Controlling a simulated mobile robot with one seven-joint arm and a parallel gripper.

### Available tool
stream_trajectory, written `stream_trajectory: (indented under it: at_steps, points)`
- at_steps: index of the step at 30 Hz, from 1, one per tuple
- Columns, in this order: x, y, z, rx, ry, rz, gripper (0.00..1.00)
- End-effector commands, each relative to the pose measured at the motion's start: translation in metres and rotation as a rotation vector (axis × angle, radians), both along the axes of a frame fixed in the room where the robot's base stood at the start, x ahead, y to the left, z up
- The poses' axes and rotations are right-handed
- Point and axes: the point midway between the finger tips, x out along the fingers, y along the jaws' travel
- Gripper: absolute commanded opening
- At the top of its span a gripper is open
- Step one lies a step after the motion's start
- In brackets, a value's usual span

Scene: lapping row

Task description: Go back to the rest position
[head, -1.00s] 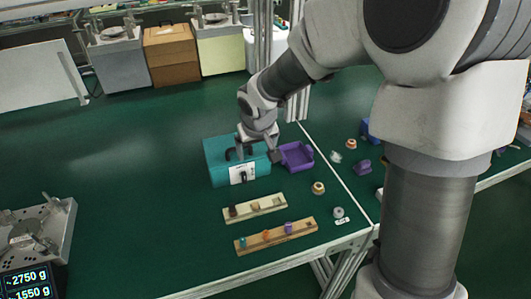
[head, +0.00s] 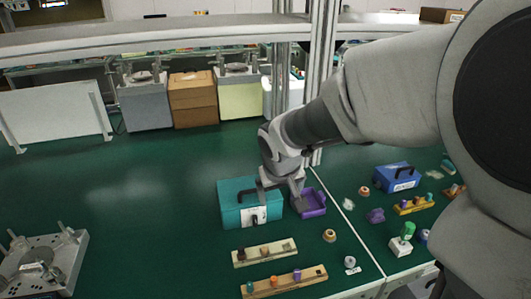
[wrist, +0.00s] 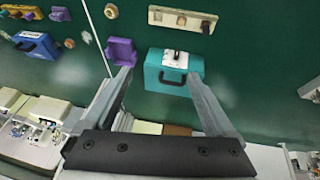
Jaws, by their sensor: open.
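My gripper (wrist: 160,88) is open and empty in the wrist view, its two fingers spread apart above the bench. In the head view my gripper (head: 277,190) hangs over the right part of a teal case (head: 233,215) with a dark handle and a white label. The teal case also shows in the wrist view (wrist: 188,62), near one fingertip. A purple tray (head: 312,205) lies just right of the case, and it shows in the wrist view (wrist: 120,50) near the other fingertip. Whether a finger touches either thing cannot be told.
Two wooden strips with small pegs, one pale (head: 265,254) and one tan (head: 285,284), lie in front of the case. A blue case (head: 397,178) stands at the right. A metal post (head: 322,80) rises behind my gripper. The green bench at left is mostly clear.

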Motion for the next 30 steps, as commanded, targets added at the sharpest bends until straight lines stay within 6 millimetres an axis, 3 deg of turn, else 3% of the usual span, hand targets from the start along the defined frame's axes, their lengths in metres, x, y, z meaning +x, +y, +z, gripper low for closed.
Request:
stream_trajectory:
  at_steps: [5, 15, 24, 30]
  points:
    - [-0.018, -0.013, 0.020, -0.010, -0.015, -0.026, 0.90]
    - [-0.109, -0.053, 0.073, 0.016, -0.045, -0.123, 0.90]
    - [-0.183, -0.064, 0.087, 0.109, -0.065, -0.158, 0.90]
    - [-0.204, -0.064, 0.087, 0.147, -0.068, -0.157, 0.90]
